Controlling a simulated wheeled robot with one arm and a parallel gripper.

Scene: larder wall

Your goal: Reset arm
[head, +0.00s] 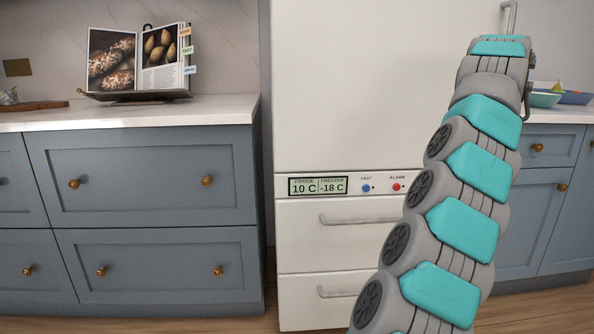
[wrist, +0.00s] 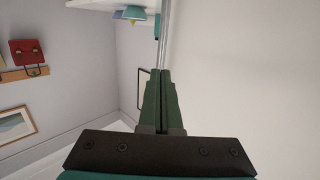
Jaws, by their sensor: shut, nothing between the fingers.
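My gripper (wrist: 162,74) shows in the wrist view as two dark green fingers pressed together, with nothing between them. A metal rod, which looks like the upper handle (wrist: 165,30) of the fridge, runs just beyond the fingertips. I cannot tell whether they touch it. In the head view my grey and teal arm rises in front of the right side of the white fridge-freezer (head: 350,90). My fingers are hidden there behind the arm's end. The top of the same handle (head: 510,16) shows just above the arm.
The fridge panel (head: 318,186) reads 10 C and -18 C, above two closed drawers (head: 325,235). Blue-grey cabinets (head: 150,170) stand at left, with an open cookbook (head: 140,60) on the counter. Bowls (head: 545,99) stand on the right counter. A red bag (wrist: 28,52) hangs in the wrist view.

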